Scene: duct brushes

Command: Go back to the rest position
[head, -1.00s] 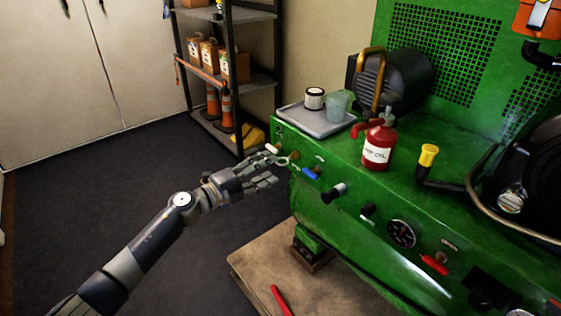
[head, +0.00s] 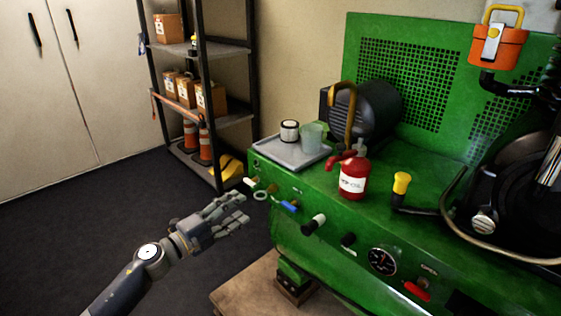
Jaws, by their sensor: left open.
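My left gripper (head: 233,212) is in the lower middle of the head view, open and empty, its fingers spread. It hangs in the air in front of the left end of the green machine (head: 300,215), close to the small valve handles there, apart from them as far as I can tell. My left arm comes in from the bottom left. My right gripper is not in view.
On the machine stand a grey tray (head: 272,152) with a white-and-black filter (head: 290,131) and a clear cup (head: 312,137), and a red oil can (head: 354,176). A shelf (head: 222,121) with boxes and cones stands behind. The floor (head: 70,240) at left is clear.

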